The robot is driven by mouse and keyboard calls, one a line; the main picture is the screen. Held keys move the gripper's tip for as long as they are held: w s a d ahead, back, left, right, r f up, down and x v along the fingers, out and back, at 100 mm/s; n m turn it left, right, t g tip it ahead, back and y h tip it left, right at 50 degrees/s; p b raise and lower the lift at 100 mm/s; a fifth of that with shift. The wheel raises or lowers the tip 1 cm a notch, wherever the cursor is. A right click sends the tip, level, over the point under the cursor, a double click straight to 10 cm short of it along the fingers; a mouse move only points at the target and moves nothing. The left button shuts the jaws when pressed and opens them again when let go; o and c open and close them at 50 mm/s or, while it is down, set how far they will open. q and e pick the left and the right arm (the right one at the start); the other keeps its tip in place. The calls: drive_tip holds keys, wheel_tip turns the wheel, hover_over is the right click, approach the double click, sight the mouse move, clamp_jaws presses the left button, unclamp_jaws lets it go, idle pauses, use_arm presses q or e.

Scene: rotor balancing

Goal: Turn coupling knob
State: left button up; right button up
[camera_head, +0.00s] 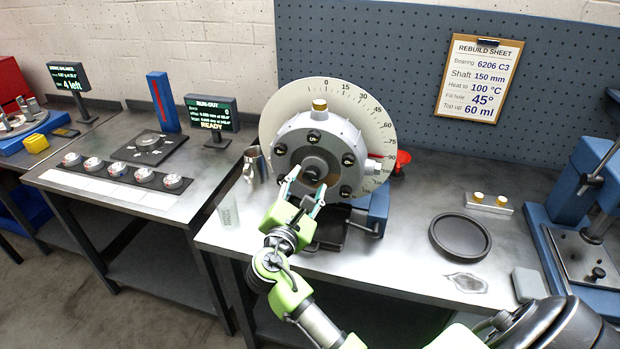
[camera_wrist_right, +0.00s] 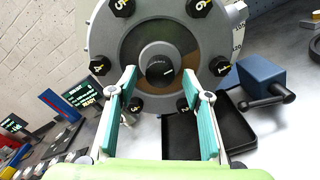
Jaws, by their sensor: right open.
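The coupling knob (camera_head: 313,170) is a small black round knob at the centre of the grey round housing (camera_head: 335,133). In the right wrist view the knob (camera_wrist_right: 159,69) shows a short white mark, and numbered black bolts ring it on the housing (camera_wrist_right: 105,40). My right gripper (camera_head: 307,192) is in front of the housing's lower part. Its teal-padded fingers are open, and in the right wrist view the gripper (camera_wrist_right: 165,100) has the knob beyond and between its fingertips, with nothing held. I cannot tell whether the fingertips touch the housing. My left gripper is not in view.
A pale graduated dial (camera_head: 380,110) stands behind the housing. A black tray (camera_head: 328,245) lies below it, beside a blue block with a handle (camera_head: 376,215). A glass beaker (camera_head: 228,211) stands left, a black ring dish (camera_head: 460,237) right. The bench between is mostly clear.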

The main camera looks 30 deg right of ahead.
drive_tip(key=v, duration=0.9)
drive_tip(key=shift+d, duration=0.1)
